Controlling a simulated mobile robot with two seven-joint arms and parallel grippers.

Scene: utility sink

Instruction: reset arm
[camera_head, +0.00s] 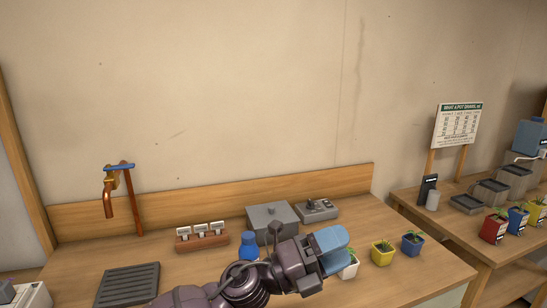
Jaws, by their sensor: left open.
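My left arm comes in at the bottom of the head view and reaches to the right over the wooden counter (408,278). My left gripper (343,252) has blue fingertips and is open. It is in front of a white pot (350,268) with a small plant and partly hides it; I cannot tell whether they touch. My right gripper is not in view.
A yellow pot (382,255) and a blue pot (412,245) stand just right of the gripper. Behind are a grey box (273,218) and a switch block (202,239). A copper tap (131,200) and dark drain grate (128,286) are left. The counter's front right is clear.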

